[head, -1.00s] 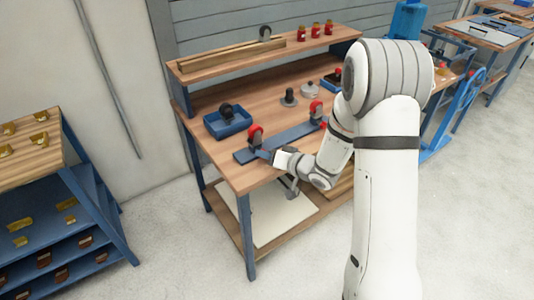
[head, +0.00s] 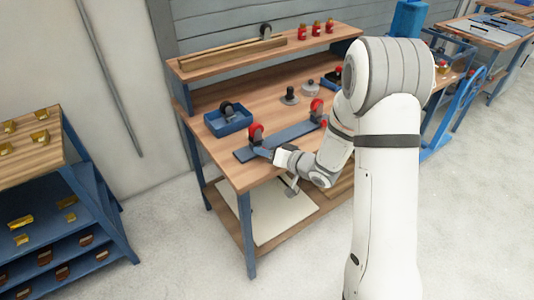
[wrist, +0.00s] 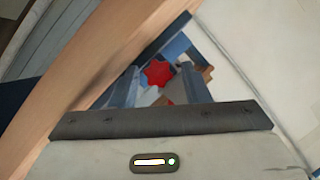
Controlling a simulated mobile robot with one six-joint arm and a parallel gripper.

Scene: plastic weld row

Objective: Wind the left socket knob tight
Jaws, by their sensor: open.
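The left socket knob (head: 256,131) is red with a dark fitting and stands at the left end of a flat blue bar (head: 284,138) on the workbench. In the wrist view the red star-shaped knob (wrist: 158,73) shows between and beyond my two fingers. My gripper (head: 263,151) is open, at the bar's left end, close in front of the knob; it also shows in the wrist view (wrist: 161,88). I cannot tell whether the fingers touch the knob. A second red knob (head: 316,105) stands further right on the bar.
A blue tray (head: 228,125) holding a dark wheel lies left of the bar. A dark-based knob (head: 290,96) and a grey round piece (head: 310,88) stand behind it. A raised shelf (head: 230,56) runs along the back of the bench. Bare wood lies between tray and shelf.

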